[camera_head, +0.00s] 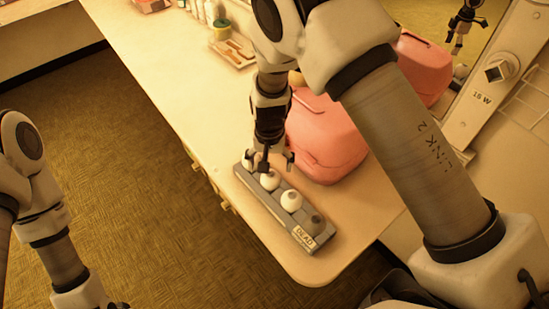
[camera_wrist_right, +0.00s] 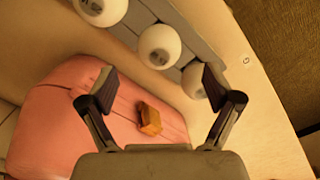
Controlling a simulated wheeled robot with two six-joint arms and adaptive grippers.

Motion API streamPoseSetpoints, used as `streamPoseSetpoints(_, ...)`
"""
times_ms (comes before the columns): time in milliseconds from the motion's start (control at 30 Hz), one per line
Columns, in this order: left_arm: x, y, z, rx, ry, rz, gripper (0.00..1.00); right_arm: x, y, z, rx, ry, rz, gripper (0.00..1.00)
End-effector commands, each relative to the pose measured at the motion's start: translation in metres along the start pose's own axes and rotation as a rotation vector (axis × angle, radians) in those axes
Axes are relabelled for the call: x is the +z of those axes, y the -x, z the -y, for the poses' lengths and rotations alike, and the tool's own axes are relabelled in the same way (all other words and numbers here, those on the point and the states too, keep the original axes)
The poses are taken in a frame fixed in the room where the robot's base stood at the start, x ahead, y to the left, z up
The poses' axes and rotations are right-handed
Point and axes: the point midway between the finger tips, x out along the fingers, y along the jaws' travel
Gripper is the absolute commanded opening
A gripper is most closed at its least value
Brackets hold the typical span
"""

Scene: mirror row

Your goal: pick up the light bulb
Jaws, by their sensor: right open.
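Several round white light bulbs sit in a row in a grey rack (camera_head: 326,233) labelled "DEAD" near the counter's front edge. They include a middle bulb (camera_head: 269,181) and a bulb nearer the label (camera_head: 291,200). The wrist view shows one bulb (camera_wrist_right: 158,46) just beyond my fingertips, and another (camera_wrist_right: 196,80) partly hidden by a finger. My right gripper (camera_head: 275,162) is open and points down over the rack, its fingers apart. In the wrist view it (camera_wrist_right: 148,80) has nothing between its fingers. My left arm shows at the left edge, but its gripper is out of view.
A pink case (camera_head: 325,135) stands close beside the rack; its brown fitting (camera_wrist_right: 150,120) shows in the wrist view. A mirror (camera_head: 440,15) reflects the scene at the back right, by a "15 W" fixture (camera_head: 490,85). Bottles and a small tray (camera_head: 233,52) stand farther along the counter.

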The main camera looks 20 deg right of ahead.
Motion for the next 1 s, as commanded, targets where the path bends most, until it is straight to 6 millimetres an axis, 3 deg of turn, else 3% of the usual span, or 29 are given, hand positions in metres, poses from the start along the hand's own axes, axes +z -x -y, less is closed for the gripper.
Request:
streamPoseSetpoints(133,0.001,0.003,0.0,0.0,0.001,0.001,0.86,0.001,-0.008,0.0,0.002,0.001,0.003,0.9)
streamPoseSetpoints(467,0.0,0.028,0.0,0.0,0.0,0.001,0.86,0.002,-0.057,-0.002,0.002,0.0,0.006,0.9)
streamPoseSetpoints(600,0.0,0.028,0.0,0.0,0.0,0.001,0.86,0.001,-0.076,-0.001,0.0,0.002,0.002,0.9)
streamPoseSetpoints(800,0.0,0.027,0.0,0.0,0.0,0.001,0.86,0.001,-0.078,-0.001,-0.001,0.001,0.0,0.9)
streamPoseSetpoints(933,0.0,0.027,0.0,0.0,0.0,0.001,0.86,0.001,-0.078,-0.001,-0.001,0.001,0.0,0.44)
streamPoseSetpoints(967,0.0,0.027,0.0,0.0,0.0,0.001,0.86,0.001,-0.078,-0.001,-0.001,0.001,0.0,0.35)
streamPoseSetpoints(1000,0.0,0.027,0.0,0.0,0.0,0.001,0.86,0.001,-0.078,-0.001,-0.001,0.001,0.0,0.35)
